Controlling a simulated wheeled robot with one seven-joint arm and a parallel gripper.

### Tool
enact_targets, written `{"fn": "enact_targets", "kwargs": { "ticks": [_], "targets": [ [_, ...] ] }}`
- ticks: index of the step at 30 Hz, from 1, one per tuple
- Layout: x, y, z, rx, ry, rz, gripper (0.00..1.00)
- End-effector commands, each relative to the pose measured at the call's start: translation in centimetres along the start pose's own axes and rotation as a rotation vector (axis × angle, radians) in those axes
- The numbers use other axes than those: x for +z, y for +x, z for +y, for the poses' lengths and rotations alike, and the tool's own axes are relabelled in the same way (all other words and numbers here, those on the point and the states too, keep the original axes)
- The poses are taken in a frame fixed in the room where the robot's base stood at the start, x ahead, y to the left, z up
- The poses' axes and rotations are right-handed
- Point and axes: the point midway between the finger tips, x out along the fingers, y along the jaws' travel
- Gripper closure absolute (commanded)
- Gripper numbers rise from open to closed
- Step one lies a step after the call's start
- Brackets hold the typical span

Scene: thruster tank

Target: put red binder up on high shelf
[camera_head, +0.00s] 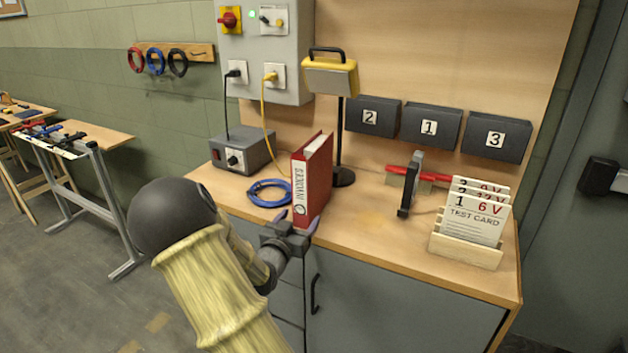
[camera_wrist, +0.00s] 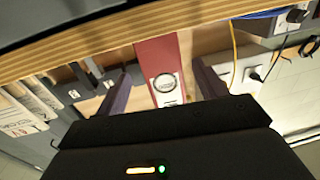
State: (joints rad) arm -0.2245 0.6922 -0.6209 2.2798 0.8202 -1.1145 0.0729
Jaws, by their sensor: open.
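The red binder (camera_head: 318,180) stands upright near the front edge of the wooden bench, its white spine label facing forward. My gripper (camera_head: 299,222) is open, low in front of the binder's spine. In the wrist view, the binder (camera_wrist: 157,55) shows between the two fingers of my gripper (camera_wrist: 165,85), with its spine ring and label visible. The fingers appear to lie either side of the spine; whether they touch it I cannot tell. No high shelf is clearly visible in these views.
On the bench (camera_head: 375,225), a blue cable coil (camera_head: 269,192) and a grey power box (camera_head: 243,152) lie left of the binder. A yellow lamp (camera_head: 331,77) stands behind it. A clamp (camera_head: 411,183) and test card rack (camera_head: 467,250) are at right. Numbered bins (camera_head: 430,127) hang on the back panel.

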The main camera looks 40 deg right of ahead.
Motion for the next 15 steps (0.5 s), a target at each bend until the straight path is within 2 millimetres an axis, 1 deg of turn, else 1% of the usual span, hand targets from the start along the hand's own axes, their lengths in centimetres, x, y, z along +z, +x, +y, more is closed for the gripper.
{"fn": "enact_targets", "kwargs": {
  "ticks": [1, 4, 13, 15],
  "targets": [
    [0.0, 0.74, 0.04, 0.001, 0.0, 0.002, 0.29],
    [0.01, 1.37, 0.01, 0.0, 0.0, 0.0, 0.29],
    [0.01, 1.45, -0.03, -0.001, 0.0, 0.0, 0.29],
    [0.05, 1.73, -0.05, 0.0, 0.0, 0.0, 0.29]
  ]
}}
